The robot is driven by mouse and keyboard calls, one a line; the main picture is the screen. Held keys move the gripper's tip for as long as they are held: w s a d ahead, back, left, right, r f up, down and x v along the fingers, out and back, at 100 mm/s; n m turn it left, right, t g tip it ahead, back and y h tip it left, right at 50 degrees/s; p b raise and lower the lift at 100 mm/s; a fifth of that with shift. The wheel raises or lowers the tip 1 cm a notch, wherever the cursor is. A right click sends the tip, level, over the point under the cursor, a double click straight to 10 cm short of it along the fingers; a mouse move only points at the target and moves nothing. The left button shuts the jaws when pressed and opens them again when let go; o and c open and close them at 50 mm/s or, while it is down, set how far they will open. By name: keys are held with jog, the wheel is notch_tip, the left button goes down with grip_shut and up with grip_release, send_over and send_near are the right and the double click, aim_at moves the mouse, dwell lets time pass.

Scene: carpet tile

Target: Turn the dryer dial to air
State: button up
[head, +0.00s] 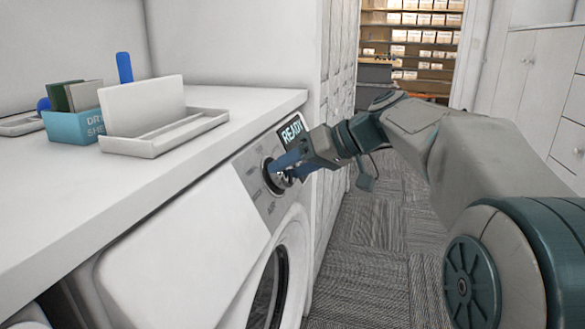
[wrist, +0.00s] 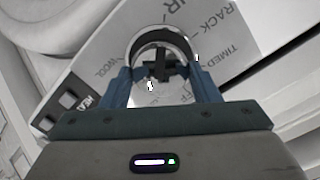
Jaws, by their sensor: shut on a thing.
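The dryer (head: 205,240) is white and stands under the counter, with its round door partly in view. Its grey control panel carries a round dial (head: 268,180) and a display reading READY (head: 292,131). My gripper (head: 283,174) is at the dial, its blue fingers reaching onto it. In the wrist view the fingers of my gripper (wrist: 163,88) stand on both sides of the dial's dark grip (wrist: 158,66) and are shut on it. Labels such as RACK, TIMED and WOOL show around the dial (wrist: 165,33). Part of the AIR label seems to show above it. The pointer's setting is unclear.
The white counter (head: 60,215) above the dryer holds a blue box (head: 75,128) and a white tray (head: 165,132). Tall white cabinets (head: 345,60) stand beyond the dryer. Grey carpet floor (head: 380,250) is clear to the right.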

jog(key=o, duration=1)
jog(key=p+v, duration=0.4)
jog(key=v, duration=1)
jog(key=shift+s+f, duration=0.1)
jog(key=shift+f, duration=0.05)
jog(key=s+m+h+p, duration=0.2)
jog(key=s+p, duration=0.4)
jog(key=p, duration=0.3)
jog(key=s+r+m+h+p, duration=0.1)
jog(key=s+m+h+p, duration=0.1)
jog(key=s+h+p, duration=0.3)
jog(key=s+m+g+h+p, duration=0.1)
jog(key=s+p, duration=0.6)
jog(key=p, duration=0.7)
jog(key=shift+s+a+r+m+h, duration=0.1)
jog(key=shift+a+m+h, duration=0.1)
jog(key=shift+m+h, duration=0.35)
jog(key=shift+a+r+m+h, duration=0.1)
jog(key=shift+a+m+h, duration=0.15)
jog(key=shift+h, duration=0.5)
